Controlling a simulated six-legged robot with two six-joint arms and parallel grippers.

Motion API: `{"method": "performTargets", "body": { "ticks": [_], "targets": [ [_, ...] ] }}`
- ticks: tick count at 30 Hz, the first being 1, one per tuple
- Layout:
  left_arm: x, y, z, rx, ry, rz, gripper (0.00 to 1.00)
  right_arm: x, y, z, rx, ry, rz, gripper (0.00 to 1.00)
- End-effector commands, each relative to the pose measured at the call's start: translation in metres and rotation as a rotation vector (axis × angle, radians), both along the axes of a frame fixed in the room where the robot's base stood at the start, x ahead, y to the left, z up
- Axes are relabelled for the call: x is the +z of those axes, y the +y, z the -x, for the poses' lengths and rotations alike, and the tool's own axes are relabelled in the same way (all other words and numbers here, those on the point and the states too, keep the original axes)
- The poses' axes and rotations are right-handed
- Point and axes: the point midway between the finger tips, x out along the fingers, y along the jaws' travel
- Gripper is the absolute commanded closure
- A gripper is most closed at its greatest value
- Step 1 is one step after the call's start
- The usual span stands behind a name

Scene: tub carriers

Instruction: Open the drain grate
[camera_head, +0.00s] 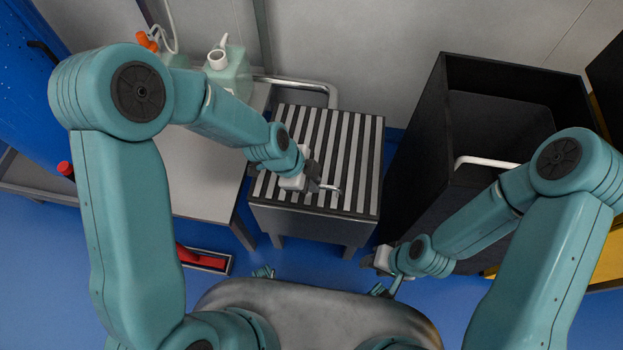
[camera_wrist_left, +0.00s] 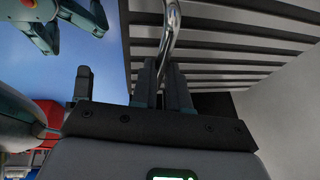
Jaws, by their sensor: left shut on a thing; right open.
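The drain grate (camera_head: 345,140) has light slats with dark gaps and lies flat on top of a grey box-shaped stand (camera_head: 310,222). Its slats also show in the left wrist view (camera_wrist_left: 225,50). A shiny curved metal handle (camera_wrist_left: 172,30) is at the grate's front part. My left gripper (camera_head: 314,182) is over the front of the grate, its fingers shut on the handle, as the left wrist view shows (camera_wrist_left: 163,88). The gripper hides part of the grate and handle in the head view. My right gripper (camera_head: 374,261) is open and empty, low, right of the stand.
A tall black open bin (camera_head: 440,130) with a white handle (camera_head: 485,161) stands at the right. A light table (camera_head: 200,175) with a pale green jug (camera_head: 235,75) is at the left. A bent metal pipe (camera_head: 305,83) runs behind the grate. Blue floor (camera_head: 310,262) lies in front.

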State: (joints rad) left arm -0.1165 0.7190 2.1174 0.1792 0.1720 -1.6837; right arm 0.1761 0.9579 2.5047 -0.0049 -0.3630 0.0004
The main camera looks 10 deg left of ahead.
Motion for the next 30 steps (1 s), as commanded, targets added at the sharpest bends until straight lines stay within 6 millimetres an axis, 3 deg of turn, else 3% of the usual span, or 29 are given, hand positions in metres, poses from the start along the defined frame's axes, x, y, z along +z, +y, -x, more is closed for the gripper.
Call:
{"method": "performTargets", "body": {
  "ticks": [1,3,12,16,21,30],
  "targets": [
    [0.018,0.000,-0.004,0.001,0.015,0.000,1.00,0.021,0.000,0.000,0.000,0.000,0.000,0.57],
    [0.029,0.000,-0.007,0.002,0.048,0.000,1.00,0.037,0.000,0.000,0.000,-0.001,0.000,0.57],
    [0.077,0.000,-0.033,0.002,0.228,0.001,1.00,0.085,0.000,0.000,0.000,0.000,0.000,0.57],
    [0.097,0.000,-0.049,0.003,0.319,0.001,1.00,0.095,0.000,0.000,0.000,0.000,0.000,0.57],
    [0.121,0.000,-0.069,0.003,0.313,0.001,1.00,0.099,0.000,0.000,0.000,0.000,0.000,0.57],
    [0.143,0.001,-0.094,0.004,0.309,0.001,1.00,0.103,0.000,0.000,0.000,0.000,0.000,0.57]
  ]
}}
